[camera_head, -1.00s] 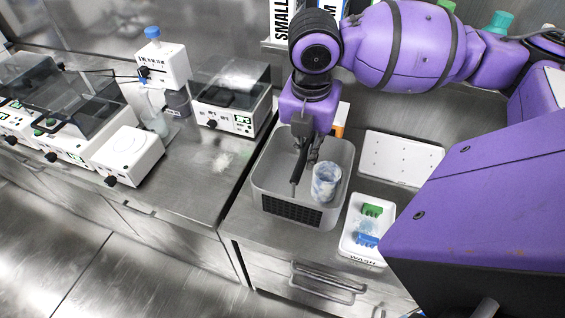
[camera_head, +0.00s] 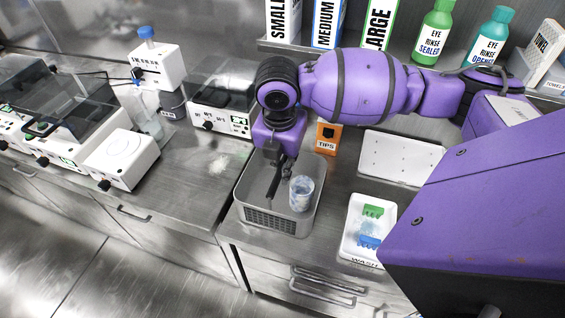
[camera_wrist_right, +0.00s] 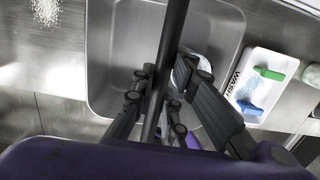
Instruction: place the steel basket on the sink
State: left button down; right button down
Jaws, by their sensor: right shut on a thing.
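The steel basket (camera_head: 273,222) is a grey open-topped bin with a dark mesh front, upright at the left end of the right-hand counter. A bluish-white cup (camera_head: 302,194) stands inside it. My right gripper (camera_head: 278,180) reaches into the basket's opening from above. In the right wrist view its fingers (camera_wrist_right: 150,100) are closed around a dark bar (camera_wrist_right: 168,60) that crosses over the basket (camera_wrist_right: 122,40), apparently its handle. I cannot tell whether the basket's base touches the surface. I cannot make out a separate sink; the basket covers what lies under it. My left gripper is out of view.
A white WASH tray (camera_head: 348,240) and an orange TIPS box (camera_head: 327,139) stand close to the basket. A white board (camera_head: 402,172) lies behind the tray. Lab devices (camera_head: 222,110) stand on the left counter, with bare steel between (camera_head: 185,190).

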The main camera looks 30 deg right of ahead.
jog(key=c, duration=1.8)
grip_release()
jog(key=shift+o, duration=0.2)
notch_tip(320, 180, up, 12)
jog(key=s+a+p, duration=0.1)
jog(key=shift+a, duration=0.1)
